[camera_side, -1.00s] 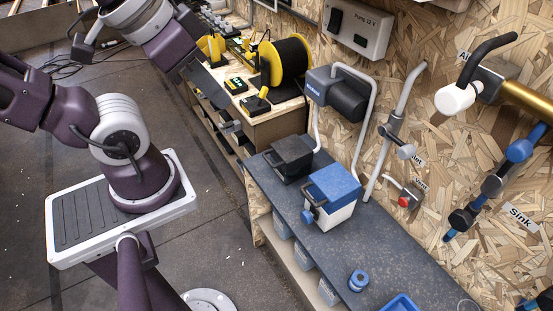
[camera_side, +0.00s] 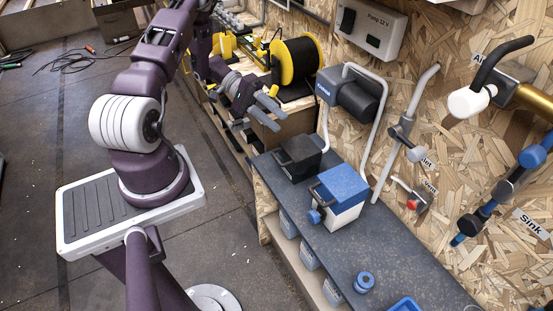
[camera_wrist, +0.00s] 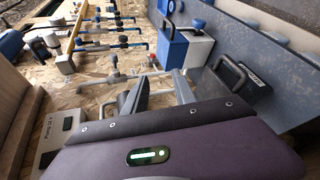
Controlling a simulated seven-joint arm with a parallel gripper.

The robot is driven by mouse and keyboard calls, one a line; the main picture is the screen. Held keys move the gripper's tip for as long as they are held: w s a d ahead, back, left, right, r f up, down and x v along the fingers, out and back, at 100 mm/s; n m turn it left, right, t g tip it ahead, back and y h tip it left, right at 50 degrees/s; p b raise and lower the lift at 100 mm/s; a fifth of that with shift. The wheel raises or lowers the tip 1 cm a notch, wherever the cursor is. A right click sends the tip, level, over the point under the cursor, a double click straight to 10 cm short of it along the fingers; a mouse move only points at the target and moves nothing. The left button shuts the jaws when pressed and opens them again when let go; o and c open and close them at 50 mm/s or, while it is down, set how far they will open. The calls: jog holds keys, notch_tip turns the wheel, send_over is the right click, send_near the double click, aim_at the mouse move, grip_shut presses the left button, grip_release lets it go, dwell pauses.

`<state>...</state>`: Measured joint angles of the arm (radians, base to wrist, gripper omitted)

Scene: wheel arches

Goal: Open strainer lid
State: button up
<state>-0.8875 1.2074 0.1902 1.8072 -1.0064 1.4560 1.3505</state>
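A black box with a handle on its lid (camera_side: 298,157) stands on the dark bench, and its lid looks shut. In the wrist view the black box (camera_wrist: 250,92) is right of my fingers, with a label too small to read. Beside it stands a white box with a blue lid and a handle (camera_side: 342,187); it also shows in the wrist view (camera_wrist: 195,46). Its lid looks shut. I cannot tell which box is the strainer. My gripper (camera_side: 271,110) is open and empty, above and behind the black box; its fingers are apart in the wrist view (camera_wrist: 158,92).
A grey pump (camera_side: 348,97) with pipes is on the wooden wall behind the boxes. A yellow reel (camera_side: 295,62) stands on the wooden bench near my gripper. A blue round jar (camera_side: 364,282) and a blue tray (camera_side: 405,305) are at the front of the dark bench (camera_side: 385,250).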

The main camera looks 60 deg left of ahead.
aim_at(276, 158)
jog(key=s+a+f+n+t+y, duration=0.1)
jog(key=s+a+f+n+t, duration=0.15)
jog(key=f, duration=0.45)
jog(key=s+a+f+n+t, duration=0.1)
jog(key=s+f+t, duration=0.25)
jog(key=f, duration=0.35)
jog(key=x, duration=0.7)
jog(key=shift+w+a+r, duration=0.1)
jog(key=shift+w, duration=0.45)
grip_shut()
